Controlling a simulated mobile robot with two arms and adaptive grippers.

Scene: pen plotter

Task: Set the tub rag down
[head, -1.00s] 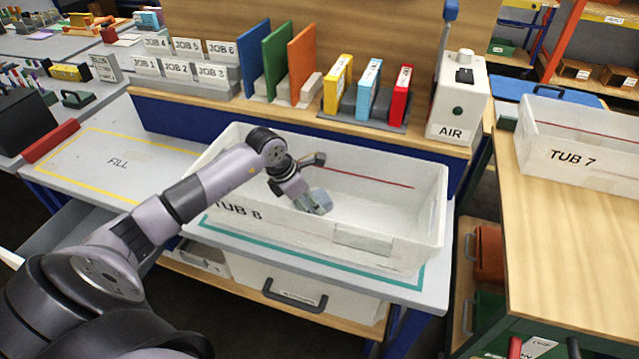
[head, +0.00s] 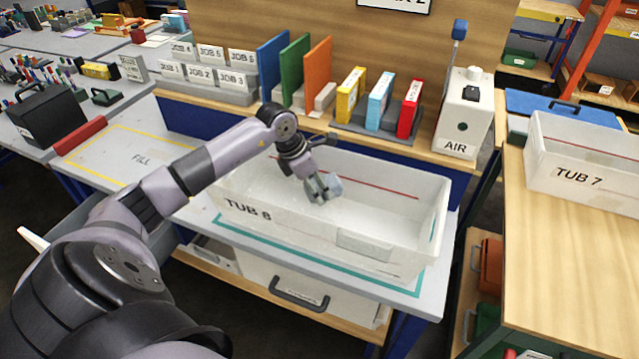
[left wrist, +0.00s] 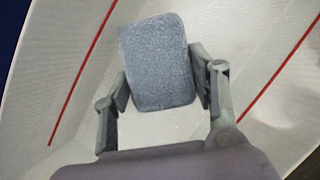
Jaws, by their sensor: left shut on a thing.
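The tub rag (left wrist: 158,62) is a grey-blue, rounded pad between the two fingers of my left gripper (left wrist: 163,90) in the left wrist view. The gripper is shut on it. In the head view the rag (head: 333,184) shows at the fingertips of my left gripper (head: 322,188), held over the inside of the white tub marked TUB 8 (head: 375,246). The left wrist view shows the tub's pale inside with red lines behind the rag. How high the rag is above the tub floor is hard to tell. My right gripper does not show.
A yellow-outlined FILL area (head: 150,160) lies bare left of the tub. An AIR box (head: 462,118) and coloured binders (head: 380,100) stand on the shelf behind. TUB 7 (head: 575,170) stands on the wooden bench (head: 560,260) at the right, whose near top is clear.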

